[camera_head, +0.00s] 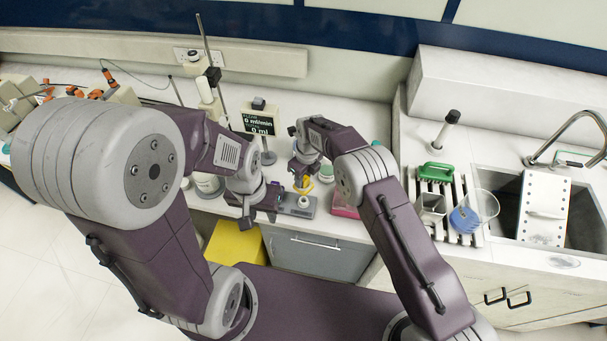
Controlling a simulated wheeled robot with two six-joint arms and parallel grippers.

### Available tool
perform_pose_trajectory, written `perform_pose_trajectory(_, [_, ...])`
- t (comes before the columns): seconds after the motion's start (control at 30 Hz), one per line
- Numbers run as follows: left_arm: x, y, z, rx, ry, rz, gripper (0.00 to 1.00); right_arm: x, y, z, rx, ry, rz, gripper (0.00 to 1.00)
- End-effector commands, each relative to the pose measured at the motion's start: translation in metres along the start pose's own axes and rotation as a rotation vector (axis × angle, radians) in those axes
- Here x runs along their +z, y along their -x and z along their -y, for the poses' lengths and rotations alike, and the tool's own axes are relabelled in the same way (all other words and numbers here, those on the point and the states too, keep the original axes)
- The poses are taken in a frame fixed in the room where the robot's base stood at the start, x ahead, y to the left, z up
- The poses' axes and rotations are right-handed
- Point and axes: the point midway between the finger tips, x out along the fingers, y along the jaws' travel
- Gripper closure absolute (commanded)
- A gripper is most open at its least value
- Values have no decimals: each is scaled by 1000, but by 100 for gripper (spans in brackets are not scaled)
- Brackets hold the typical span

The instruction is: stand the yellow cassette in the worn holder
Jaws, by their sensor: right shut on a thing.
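My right gripper (303,176) is over the bench's front part, shut on a small yellow thing (303,187) that looks like the yellow cassette. The fingers hide part of it. Just below it in the picture is a low grey piece (299,209) with a pale round part on top. I cannot tell whether the yellow thing touches it, or whether this is the worn holder. My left gripper (259,219) is left of the right one, near the bench's front edge, its fingers apart and nothing seen between them.
A pump display (258,122) and a stand rod (208,45) stand behind the grippers. A pink tray (345,211) lies right of the grey piece. A yellow bin (236,244) is below.

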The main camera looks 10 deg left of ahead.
Motion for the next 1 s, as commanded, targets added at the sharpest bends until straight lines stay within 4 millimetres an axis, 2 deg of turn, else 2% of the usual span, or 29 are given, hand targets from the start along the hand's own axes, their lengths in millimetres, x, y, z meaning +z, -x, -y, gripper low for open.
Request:
perform_pose_trajectory(0.2, [0, 0, 0, 0, 0, 0, 64, -3, -25, 0, 1, 0, -1, 100])
perform_pose_trajectory(0.4, [0, 0, 0, 0, 0, 0, 64, -5, -38, 0, 0, 0, 0, 100])
perform_pose_trajectory(1.0, [0, 0, 0, 0, 0, 0, 64, -5, -41, 0, 0, 0, 0, 100])
